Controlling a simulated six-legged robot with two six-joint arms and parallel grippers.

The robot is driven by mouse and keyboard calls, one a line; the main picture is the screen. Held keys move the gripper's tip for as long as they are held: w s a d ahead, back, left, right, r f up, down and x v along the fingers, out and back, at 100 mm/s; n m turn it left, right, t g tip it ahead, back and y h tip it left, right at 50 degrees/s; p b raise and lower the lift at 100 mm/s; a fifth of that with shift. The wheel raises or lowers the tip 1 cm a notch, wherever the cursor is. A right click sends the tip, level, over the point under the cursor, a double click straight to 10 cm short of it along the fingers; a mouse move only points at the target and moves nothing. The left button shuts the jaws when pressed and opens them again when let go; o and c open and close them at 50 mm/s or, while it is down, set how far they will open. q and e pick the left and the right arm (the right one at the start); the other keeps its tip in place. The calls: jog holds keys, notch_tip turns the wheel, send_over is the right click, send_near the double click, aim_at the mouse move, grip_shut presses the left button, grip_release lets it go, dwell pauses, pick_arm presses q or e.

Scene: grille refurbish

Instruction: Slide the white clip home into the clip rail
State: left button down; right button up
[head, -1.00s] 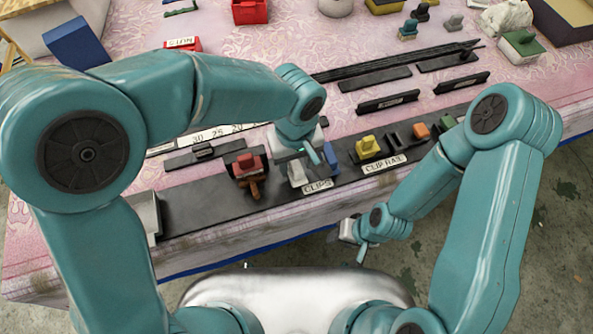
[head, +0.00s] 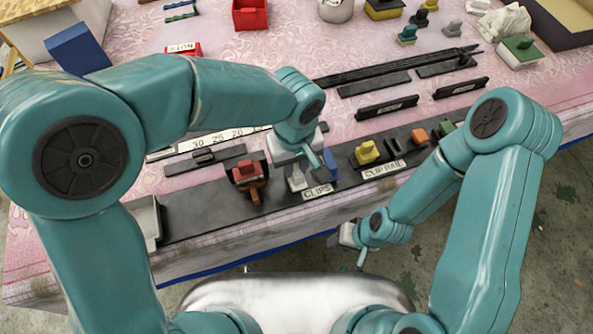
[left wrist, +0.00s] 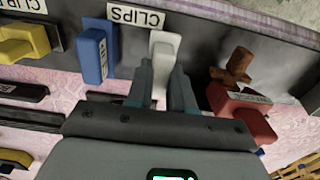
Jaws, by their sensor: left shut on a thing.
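The white clip (head: 297,179) stands behind the CLIPS label (head: 317,191) on the black strip along the table's front edge. In the left wrist view the white clip (left wrist: 163,55) is upright between the fingers of my left gripper (left wrist: 163,85), which is shut on it. My left gripper (head: 305,160) partly covers the clip from the head. The clip rail (head: 405,149) lies to the right, with a yellow clip (head: 367,151), an orange one (head: 418,135) and a green one (head: 445,128); dark slots show between yellow and orange. My right gripper (head: 352,238) hangs before the table edge; its opening is unclear.
A blue clip (head: 330,164) stands just right of the white one, toward the rail. A red block on a brown piece (head: 248,174) stands to the left. Black bars (head: 386,107) lie behind the rail.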

pick_arm(q)
jog(key=shift+r, duration=0.45)
jog(key=shift+r+p, duration=1.2)
jog(key=shift+r, duration=0.15)
